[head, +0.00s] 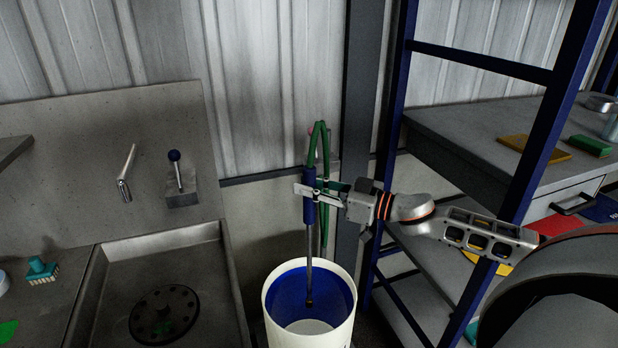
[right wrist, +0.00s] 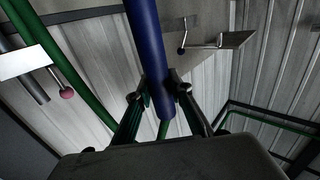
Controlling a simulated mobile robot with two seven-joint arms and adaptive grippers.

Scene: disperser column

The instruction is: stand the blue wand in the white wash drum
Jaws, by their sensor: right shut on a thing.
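The blue wand (head: 309,209) hangs upright, with a blue handle and a thin metal shaft. A green hose (head: 325,150) loops from its top and runs down beside it. My right gripper (head: 310,191) is shut around the handle; in the right wrist view its fingers (right wrist: 160,95) press the blue handle (right wrist: 146,45) from both sides. The white wash drum (head: 352,318) stands open below, blue inside. The shaft's tip shows against the drum's inner wall, within the outline of the opening. I cannot tell how far below the rim it reaches. My left gripper is not in view.
A steel sink (head: 100,310) with a tap (head: 126,172) and a blue-knobbed lever (head: 175,170) is left of the drum. A blue rack (head: 390,150) stands right of it, close to my right arm. A dark round vessel (head: 560,258) is at lower right.

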